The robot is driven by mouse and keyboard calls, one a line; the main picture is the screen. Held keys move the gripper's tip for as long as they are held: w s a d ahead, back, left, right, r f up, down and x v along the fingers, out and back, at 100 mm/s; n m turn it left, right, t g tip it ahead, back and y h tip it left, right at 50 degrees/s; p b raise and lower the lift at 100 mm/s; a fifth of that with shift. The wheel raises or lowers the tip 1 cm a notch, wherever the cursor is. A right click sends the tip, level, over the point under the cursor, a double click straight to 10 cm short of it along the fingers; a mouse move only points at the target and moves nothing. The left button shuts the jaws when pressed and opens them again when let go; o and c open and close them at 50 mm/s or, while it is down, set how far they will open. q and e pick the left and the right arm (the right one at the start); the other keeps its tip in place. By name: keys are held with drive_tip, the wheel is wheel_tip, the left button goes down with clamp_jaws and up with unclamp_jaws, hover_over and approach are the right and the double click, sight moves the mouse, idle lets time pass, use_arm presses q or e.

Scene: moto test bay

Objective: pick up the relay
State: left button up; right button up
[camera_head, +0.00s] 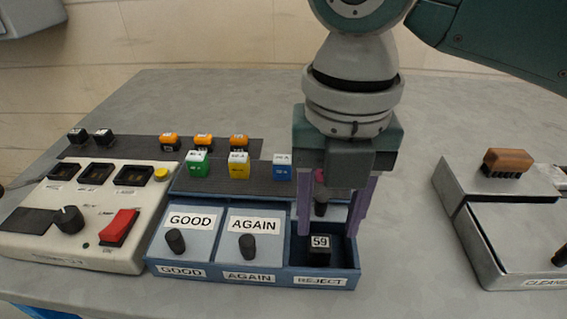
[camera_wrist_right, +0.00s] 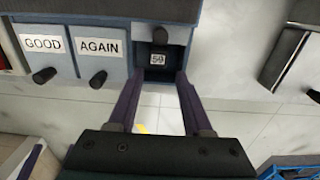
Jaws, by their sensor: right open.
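A black relay with a white "59" label (camera_head: 319,242) sits in the open REJECT compartment (camera_head: 341,281) of the blue box. It also shows in the right wrist view (camera_wrist_right: 157,59), just beyond the fingertips. My right gripper (camera_head: 328,232) points down over this compartment. Its two purple fingers are apart and empty, one on each side of the relay in the picture; I cannot tell how far down they reach. In the right wrist view the gripper (camera_wrist_right: 160,76) is also open.
Lids marked GOOD (camera_head: 191,222) and AGAIN (camera_head: 254,225) are closed, with black knobs. Several coloured relays stand on dark racks (camera_head: 130,147) behind. A white tester (camera_head: 60,250) is at left. A metal cleaning tray (camera_head: 490,270) with a brush (camera_head: 508,159) is at right.

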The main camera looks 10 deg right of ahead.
sight(320, 242)
drive_tip(key=f, duration=0.4)
drive_tip(key=f+b, duration=0.1)
drive_tip(key=f, duration=0.1)
drive_tip(key=shift+w+f, duration=0.2)
drive_tip(key=shift+w, duration=0.2)
clamp_jaws()
